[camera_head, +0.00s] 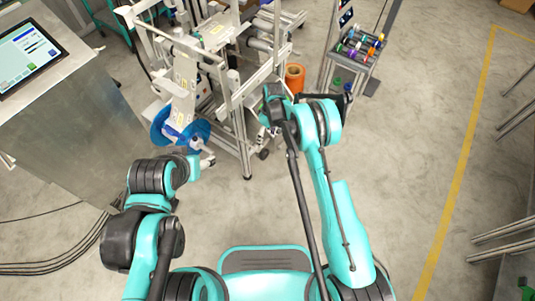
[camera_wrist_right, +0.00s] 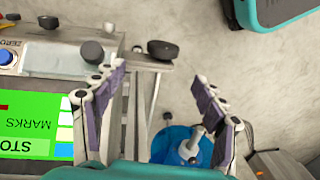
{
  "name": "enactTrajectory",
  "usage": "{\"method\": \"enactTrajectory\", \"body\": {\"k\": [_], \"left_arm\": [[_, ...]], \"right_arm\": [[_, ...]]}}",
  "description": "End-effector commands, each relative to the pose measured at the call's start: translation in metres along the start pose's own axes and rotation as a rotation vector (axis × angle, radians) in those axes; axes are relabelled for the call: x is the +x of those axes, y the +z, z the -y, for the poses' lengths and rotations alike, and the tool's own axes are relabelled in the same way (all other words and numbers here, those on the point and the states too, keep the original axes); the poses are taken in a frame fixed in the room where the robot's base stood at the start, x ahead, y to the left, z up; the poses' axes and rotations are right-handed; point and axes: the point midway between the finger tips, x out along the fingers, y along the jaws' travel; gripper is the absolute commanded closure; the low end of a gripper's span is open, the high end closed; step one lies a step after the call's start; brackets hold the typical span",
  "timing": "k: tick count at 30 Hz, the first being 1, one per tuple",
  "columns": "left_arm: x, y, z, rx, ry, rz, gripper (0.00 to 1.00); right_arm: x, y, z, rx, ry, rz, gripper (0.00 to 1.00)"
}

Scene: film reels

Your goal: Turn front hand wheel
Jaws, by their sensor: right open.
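My right gripper (camera_wrist_right: 158,80) is open, its two purple-padded fingers spread wide with nothing between the pads. In the head view it (camera_head: 268,117) is beside the metal frame of the machine (camera_head: 247,100), mostly covered by my wrist. A black round knob (camera_wrist_right: 163,50) on a metal bar lies just beyond the fingertips in the wrist view, apart from them; I cannot tell whether it is the front hand wheel. A blue disc (camera_head: 172,138) is on the machine's front left; a blue disc also shows in the wrist view (camera_wrist_right: 172,152). My left gripper (camera_head: 207,160) is near the disc, its jaws unclear.
A cabinet with a screen (camera_head: 35,50) stands at the left. An orange roll (camera_head: 295,76) is behind my right wrist. A rack of coloured spools (camera_head: 360,47) stands farther back. In the wrist view, a panel with a green display (camera_wrist_right: 35,125) is at the left.

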Motion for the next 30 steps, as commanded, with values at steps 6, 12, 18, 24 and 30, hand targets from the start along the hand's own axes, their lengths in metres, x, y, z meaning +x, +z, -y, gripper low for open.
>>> {"method": "enactTrajectory", "body": {"k": [6, 12, 18, 24, 30], "left_arm": [[0.000, 0.000, 0.000, 0.000, 0.000, 0.000, 0.39], [0.007, 0.005, 0.000, 0.000, 0.000, 0.000, 0.39], [0.018, 0.013, 0.000, 0.000, 0.000, 0.000, 0.39], [0.025, 0.018, 0.000, 0.000, 0.000, 0.000, 0.39], [0.024, 0.017, 0.000, 0.000, 0.000, 0.000, 0.39]], "right_arm": [[0.030, -0.001, 0.003, -0.034, -0.020, 0.018, 0.29], [0.050, -0.001, 0.003, -0.034, -0.020, 0.018, 0.29], [0.083, 0.000, 0.004, -0.034, -0.019, 0.018, 0.29], [0.105, 0.000, 0.004, -0.034, -0.019, 0.017, 0.29], [0.105, 0.000, 0.004, -0.033, -0.019, 0.017, 0.29]]}}
